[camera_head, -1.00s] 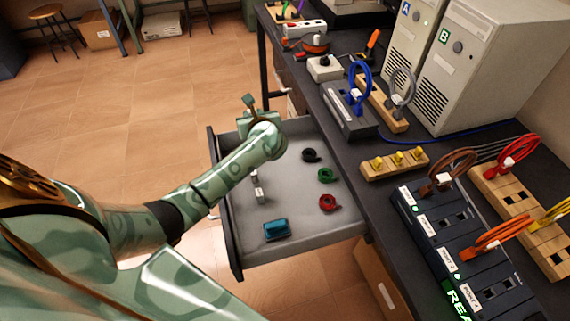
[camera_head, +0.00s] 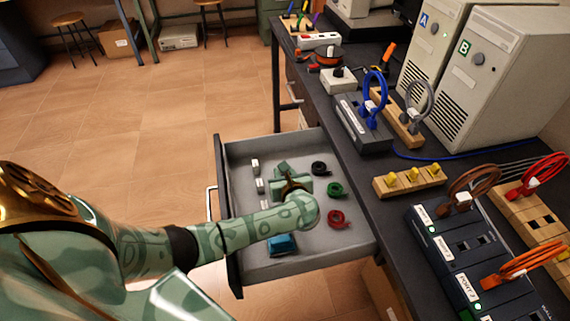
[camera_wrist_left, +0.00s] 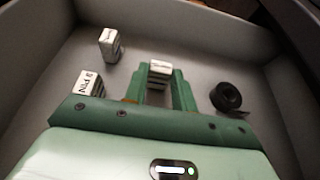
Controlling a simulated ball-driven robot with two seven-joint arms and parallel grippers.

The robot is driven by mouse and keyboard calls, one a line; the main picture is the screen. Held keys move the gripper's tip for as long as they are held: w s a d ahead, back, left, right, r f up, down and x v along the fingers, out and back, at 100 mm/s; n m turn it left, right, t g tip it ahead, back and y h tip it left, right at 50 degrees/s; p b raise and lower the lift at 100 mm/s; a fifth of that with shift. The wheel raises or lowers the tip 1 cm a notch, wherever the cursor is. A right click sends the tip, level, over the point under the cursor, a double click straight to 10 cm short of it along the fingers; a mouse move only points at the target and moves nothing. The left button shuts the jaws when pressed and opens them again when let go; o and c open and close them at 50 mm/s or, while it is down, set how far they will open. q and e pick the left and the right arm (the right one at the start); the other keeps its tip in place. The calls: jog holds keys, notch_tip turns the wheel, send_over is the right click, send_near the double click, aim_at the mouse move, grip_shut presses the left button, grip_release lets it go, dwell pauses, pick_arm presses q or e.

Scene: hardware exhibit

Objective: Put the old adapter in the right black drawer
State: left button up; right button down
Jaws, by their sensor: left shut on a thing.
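The open drawer (camera_head: 310,264) has a dark rim and a grey inside. My left gripper (camera_head: 284,170) is in or just over it, among the small items; its exact height is unclear. In the left wrist view my left gripper (camera_wrist_left: 158,84) is shut on a small block with a white printed top (camera_wrist_left: 160,67). The print is too small to read, so I cannot tell if this is the old adapter. Two similar white-labelled blocks stand in the drawer to the left, one farther (camera_wrist_left: 108,42) and one nearer (camera_wrist_left: 88,83). My right gripper is not in view.
On the drawer's right side are a black roll (camera_head: 319,168), a green roll (camera_head: 335,190) and a red roll (camera_head: 336,218). A blue box (camera_head: 282,246) lies at the near end. The dark desk (camera_head: 385,220) beside it carries sockets, cables and computer towers.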

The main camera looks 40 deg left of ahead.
pick_arm(q)
jog(key=shift+f, duration=0.15)
jog(key=o, duration=1)
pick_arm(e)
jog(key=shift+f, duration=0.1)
pick_arm(q)
jog(key=shift+r, duration=0.2)
jog(key=shift+s+d+r, duration=0.15)
jog(key=shift+d, duration=0.05)
jog(key=p+v, duration=0.3)
jog(key=v, duration=0.7)
jog(key=shift+s+d, duration=0.15)
jog(key=shift+s+d+r+p, duration=0.15)
jog(key=shift+s+d+p, duration=0.15)
jog(key=shift+s+d, duration=0.1)
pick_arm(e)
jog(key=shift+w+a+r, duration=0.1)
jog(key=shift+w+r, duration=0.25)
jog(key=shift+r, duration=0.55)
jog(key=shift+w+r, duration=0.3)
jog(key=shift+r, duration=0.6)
